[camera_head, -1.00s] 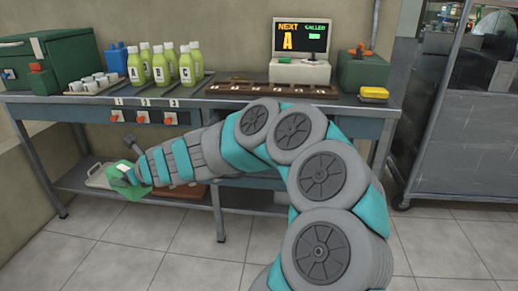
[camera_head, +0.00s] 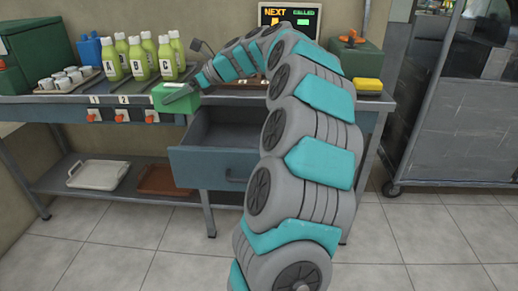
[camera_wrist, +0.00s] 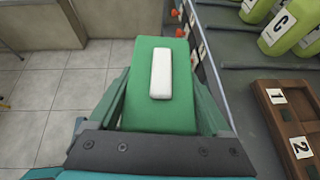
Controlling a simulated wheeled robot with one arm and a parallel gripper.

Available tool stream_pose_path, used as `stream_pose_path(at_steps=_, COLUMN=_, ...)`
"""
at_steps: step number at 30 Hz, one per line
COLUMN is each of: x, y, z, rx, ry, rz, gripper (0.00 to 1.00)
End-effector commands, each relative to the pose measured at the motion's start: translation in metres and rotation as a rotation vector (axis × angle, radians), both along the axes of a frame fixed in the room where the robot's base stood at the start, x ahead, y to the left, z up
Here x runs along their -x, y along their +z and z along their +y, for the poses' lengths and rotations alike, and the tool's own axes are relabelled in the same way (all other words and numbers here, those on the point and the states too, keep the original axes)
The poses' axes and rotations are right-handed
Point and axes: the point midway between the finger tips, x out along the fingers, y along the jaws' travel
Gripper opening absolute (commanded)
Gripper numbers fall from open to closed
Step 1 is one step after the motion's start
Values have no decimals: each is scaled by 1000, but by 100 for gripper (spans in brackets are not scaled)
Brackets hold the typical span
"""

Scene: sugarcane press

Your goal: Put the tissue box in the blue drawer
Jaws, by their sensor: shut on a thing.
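The tissue box is a green box (camera_wrist: 161,108) with a white strip on top, held between the fingers of my gripper (camera_wrist: 168,120) in the wrist view. In the head view the green tissue box (camera_head: 170,98) and my gripper (camera_head: 186,92) are at the front edge of the worktop, above and left of the drawer. The blue drawer (camera_head: 203,167) is pulled out from under the worktop, and its visible inside looks empty. My arm hides part of its right side.
Labelled green bottles (camera_head: 142,58) and a cup tray (camera_head: 68,80) stand on the worktop at left. A white tray (camera_head: 98,175) and a brown tray (camera_head: 160,181) lie on the lower shelf. A yellow sponge-like block (camera_head: 368,85) sits at right.

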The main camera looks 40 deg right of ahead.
Motion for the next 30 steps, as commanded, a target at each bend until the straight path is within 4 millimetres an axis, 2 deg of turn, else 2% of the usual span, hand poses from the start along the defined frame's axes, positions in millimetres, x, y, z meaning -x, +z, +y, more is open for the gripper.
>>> stream_pose_path(at_steps=1, x=16, y=8, z=-22, rx=0, ry=13, rz=-6, gripper=22)
stream_pose_path(at_steps=3, x=40, y=4, z=-43, rx=-1, ry=44, rz=-5, gripper=22)
stream_pose_path(at_steps=6, x=69, y=-18, z=-64, rx=-2, ry=77, rz=-3, gripper=22)
stream_pose_path(at_steps=10, x=89, y=-49, z=-75, rx=-2, ry=99, rz=-3, gripper=22)
stream_pose_path(at_steps=17, x=98, y=-76, z=-79, rx=-3, ry=112, rz=-1, gripper=22)
stream_pose_path(at_steps=24, x=98, y=-115, z=-80, rx=-3, ry=110, rz=-3, gripper=22)
stream_pose_path(at_steps=30, x=98, y=-130, z=-79, rx=-3, ry=112, rz=-1, gripper=22)
